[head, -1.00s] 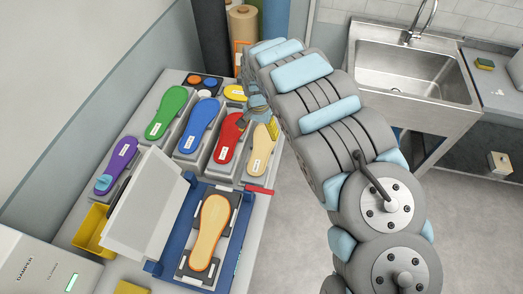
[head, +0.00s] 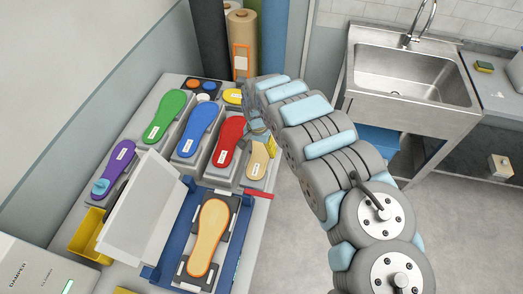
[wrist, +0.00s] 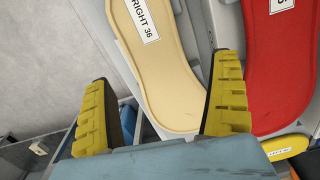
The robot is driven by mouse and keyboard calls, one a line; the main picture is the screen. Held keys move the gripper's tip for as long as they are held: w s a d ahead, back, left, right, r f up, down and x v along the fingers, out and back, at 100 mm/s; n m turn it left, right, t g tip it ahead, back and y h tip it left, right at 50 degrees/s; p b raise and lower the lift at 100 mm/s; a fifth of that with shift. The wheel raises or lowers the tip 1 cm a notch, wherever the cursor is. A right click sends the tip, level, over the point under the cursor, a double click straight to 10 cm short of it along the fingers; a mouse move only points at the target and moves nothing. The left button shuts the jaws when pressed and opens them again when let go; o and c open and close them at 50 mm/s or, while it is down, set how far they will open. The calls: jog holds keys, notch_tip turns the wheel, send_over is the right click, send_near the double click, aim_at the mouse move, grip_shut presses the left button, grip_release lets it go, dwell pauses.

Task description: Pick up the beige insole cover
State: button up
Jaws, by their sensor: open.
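The beige insole cover (head: 258,160) lies on a grey block at the right end of the row of covers, partly hidden by my gripper in the head view. In the wrist view the beige insole cover (wrist: 160,55) carries a white label reading "RIGHT 36". In the head view my gripper (head: 262,137) is mostly hidden behind my arm.
The red cover (wrist: 275,60) lies close on the right in the wrist view. Blue (head: 197,131), green (head: 165,116) and purple (head: 112,172) covers lie further left. A blue fixture (head: 238,262) holds an orange-edged insole (head: 208,238). A sink (head: 415,72) stands at the right.

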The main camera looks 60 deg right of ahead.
aim_at(259, 159)
jog(key=shift+f, duration=0.15)
jog(key=shift+s+d+f, duration=0.1)
jog(key=shift+s+f, duration=0.05)
jog(key=shift+f, duration=2.25)
jog(key=shift+f, duration=0.25)
jog(key=shift+c, duration=0.5)
jog(key=c, duration=0.7)
